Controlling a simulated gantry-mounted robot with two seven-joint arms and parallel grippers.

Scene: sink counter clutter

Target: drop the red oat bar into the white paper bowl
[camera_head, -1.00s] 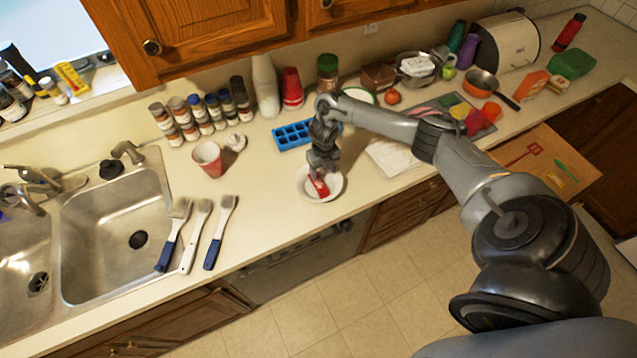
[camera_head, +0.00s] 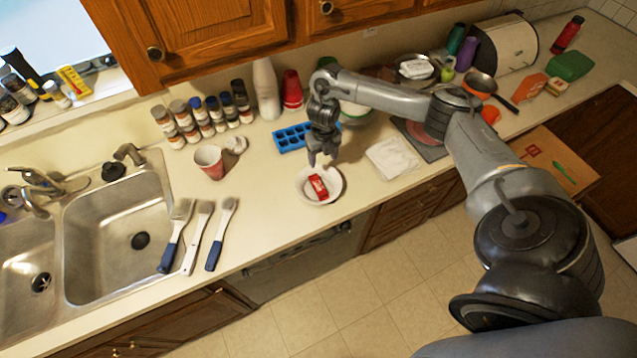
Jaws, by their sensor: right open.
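The red oat bar (camera_head: 318,186) lies inside the white paper bowl (camera_head: 335,196), which sits near the counter's front edge. My right gripper (camera_head: 322,160) is above the bowl's back side, open and empty, with its fingers pointing down and clear of the bar. My left gripper is not in view.
A blue ice tray (camera_head: 291,137) lies behind the bowl. A folded white cloth (camera_head: 392,157) is to its right. Bare counter lies between the brushes and bowl.

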